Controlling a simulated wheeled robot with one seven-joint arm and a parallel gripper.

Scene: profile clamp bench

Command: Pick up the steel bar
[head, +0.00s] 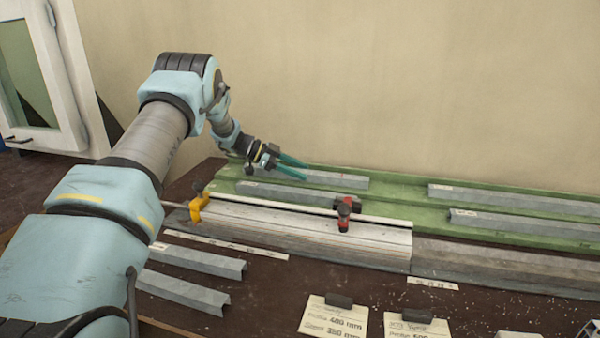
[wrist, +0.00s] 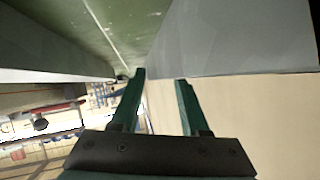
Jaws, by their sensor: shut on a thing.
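My gripper (head: 297,169) is at the left end of a grey steel bar (head: 340,179) on the green tray (head: 395,190) at the back. Its teal fingers are shut on this bar with a gap between them. In the wrist view, the fingertips (wrist: 160,78) meet the edge of the wide grey bar (wrist: 235,38). I cannot tell whether the bar is clear of the tray. A second grey bar (head: 300,195) lies just in front of it, and a grey bar shows at the left of the wrist view (wrist: 45,45).
Two more bars lie on the tray at right (head: 500,197) (head: 530,222). In front, a pale profile block (head: 300,228) carries a yellow clamp (head: 198,207) and a red clamp (head: 345,213). Two channel pieces (head: 200,262) and paper cards (head: 333,318) lie on the dark bench.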

